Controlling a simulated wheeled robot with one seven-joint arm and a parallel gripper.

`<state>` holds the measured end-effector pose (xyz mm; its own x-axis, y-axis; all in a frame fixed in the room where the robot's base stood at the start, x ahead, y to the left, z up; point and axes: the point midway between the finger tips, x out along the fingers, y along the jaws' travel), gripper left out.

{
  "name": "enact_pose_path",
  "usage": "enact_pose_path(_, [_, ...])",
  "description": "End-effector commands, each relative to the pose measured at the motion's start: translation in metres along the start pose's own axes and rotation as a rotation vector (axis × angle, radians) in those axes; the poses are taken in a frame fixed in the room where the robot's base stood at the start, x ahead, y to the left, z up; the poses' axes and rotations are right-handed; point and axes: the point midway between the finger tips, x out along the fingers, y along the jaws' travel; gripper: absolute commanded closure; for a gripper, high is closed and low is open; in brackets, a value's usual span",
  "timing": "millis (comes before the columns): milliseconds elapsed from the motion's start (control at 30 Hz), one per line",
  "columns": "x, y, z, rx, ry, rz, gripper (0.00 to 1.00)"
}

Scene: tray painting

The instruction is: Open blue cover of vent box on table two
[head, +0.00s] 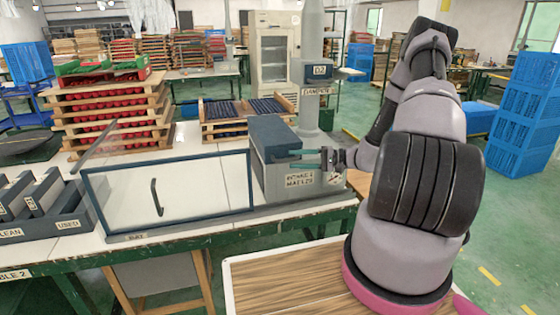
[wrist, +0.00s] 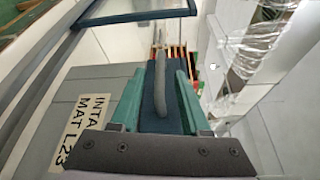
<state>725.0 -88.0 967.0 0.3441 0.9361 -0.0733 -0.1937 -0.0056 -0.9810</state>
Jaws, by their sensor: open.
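The vent box (head: 258,178) is a grey box on table two, with a label reading like "INTAKE MAT L23". Its dark blue cover (head: 273,133) lies over the top and looks shut. In the wrist view the blue cover (wrist: 151,118) shows between my fingers, with a curved grey handle (wrist: 160,86) on it. My gripper (head: 290,154) reaches in from the right at the box, its green fingers pointing left. In the wrist view my gripper (wrist: 160,75) is open, one finger on each side of the handle. Whether the fingers touch the handle cannot be told.
A framed clear panel (head: 205,158) with a dark handle stands left of the box. A grey column (head: 311,75) labelled "DAMPER" rises behind the box. Stacked crates stand behind the table.

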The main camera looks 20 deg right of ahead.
Motion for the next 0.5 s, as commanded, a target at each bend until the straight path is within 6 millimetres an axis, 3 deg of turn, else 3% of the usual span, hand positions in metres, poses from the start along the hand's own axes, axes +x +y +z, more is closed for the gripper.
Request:
enact_pose_path(200, [0.04,0.0,0.001,0.0,-0.004,0.002,0.54])
enact_pose_path(500, [0.061,0.0,0.0,0.0,0.0,0.001,0.54])
